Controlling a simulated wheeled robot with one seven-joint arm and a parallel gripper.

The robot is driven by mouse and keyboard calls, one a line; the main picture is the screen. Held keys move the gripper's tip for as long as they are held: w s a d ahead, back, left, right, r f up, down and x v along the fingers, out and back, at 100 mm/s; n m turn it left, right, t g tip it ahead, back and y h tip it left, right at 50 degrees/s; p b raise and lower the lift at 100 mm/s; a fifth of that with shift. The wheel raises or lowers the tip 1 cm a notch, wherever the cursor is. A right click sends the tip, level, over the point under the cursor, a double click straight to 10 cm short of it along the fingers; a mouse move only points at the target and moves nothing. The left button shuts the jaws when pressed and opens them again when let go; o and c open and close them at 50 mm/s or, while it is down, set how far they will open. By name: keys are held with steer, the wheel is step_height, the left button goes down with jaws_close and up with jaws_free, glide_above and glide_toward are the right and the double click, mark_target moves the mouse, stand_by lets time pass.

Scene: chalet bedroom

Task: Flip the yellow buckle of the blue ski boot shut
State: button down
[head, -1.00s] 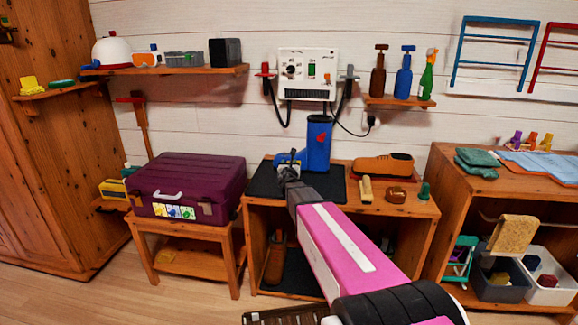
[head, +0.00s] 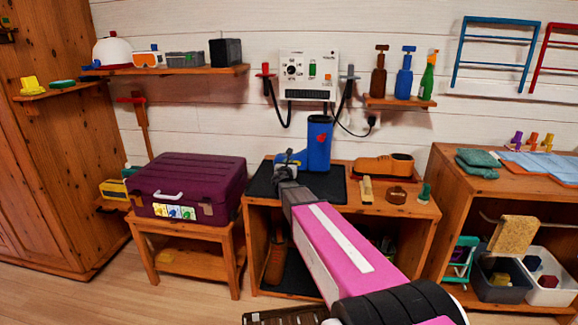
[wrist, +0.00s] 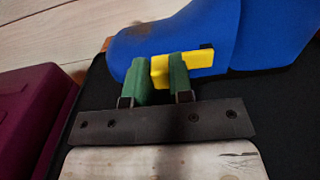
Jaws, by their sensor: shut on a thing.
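The blue ski boot (head: 318,143) stands upright on a black mat (head: 327,184) on the wooden bench, its toe to the left. In the wrist view the boot (wrist: 145,40) fills the top, with the yellow buckle (wrist: 200,60) on its side. My gripper (head: 287,166) is at the near side of the boot. In the wrist view my gripper's green fingers (wrist: 160,80) are shut on the left end of the yellow buckle, one on each side. The buckle's right end meets a small dark piece on the boot. In the head view my gripper hides the buckle.
A purple case (head: 190,188) sits on a low stand left of the bench. A brown shoe (head: 384,167), a brush (head: 366,189) and a brown ring-shaped item (head: 397,195) lie to the right. A boot-dryer-like box (head: 309,75) hangs on the wall behind.

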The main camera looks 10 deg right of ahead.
stand_by(0.3)
steer(key=c, duration=1)
jaws_free()
steer(key=v, duration=1)
steer(key=shift+s+a, duration=0.15)
steer(key=shift+s, duration=0.2)
